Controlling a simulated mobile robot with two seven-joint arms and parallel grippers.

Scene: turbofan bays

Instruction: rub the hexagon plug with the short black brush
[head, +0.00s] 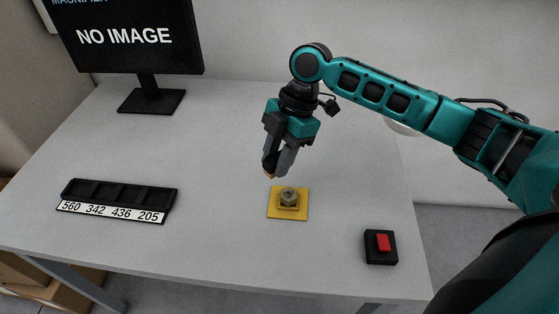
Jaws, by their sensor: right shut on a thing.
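The plug (289,196) is a small grey-brown piece seated on a yellow square base (274,213) on the table. Its hexagon outline is too small to make out clearly. My right gripper (277,164) points down just above and slightly left of the plug, apart from it. It is shut on a small dark thing with a tan tip (269,175), which looks like the short black brush; the fingers hide most of it. My left gripper is not in view.
A black tray (120,192) with several compartments and a number strip lies at the left. A black box with a red button (383,243) sits at the front right. A monitor (130,37) stands at the back left. The table between is clear.

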